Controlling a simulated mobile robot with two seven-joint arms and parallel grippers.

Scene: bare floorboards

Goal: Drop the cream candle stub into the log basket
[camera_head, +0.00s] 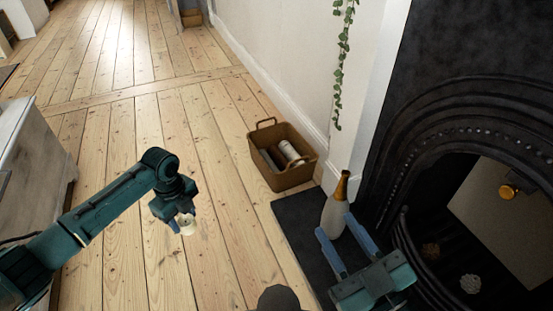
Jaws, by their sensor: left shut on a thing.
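The cream candle stub (187,228) is held in my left gripper (180,222), which is shut on it above the bare floorboards. The log basket (285,178) is a brown, open-topped box with handles, standing on the floor against the wall, up and to the right of my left gripper. Several log-like rolls (289,151), pale and dark, lie inside it. My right gripper (340,226) is open at the lower right, its two blue fingers spread in front of a bottle.
A white bottle with a gold neck (336,213) stands on the dark hearth slab (296,214). The black fireplace (455,130) fills the right side. A pale cabinet (28,170) stands at the left. Floorboards (215,180) between my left gripper and the basket are clear.

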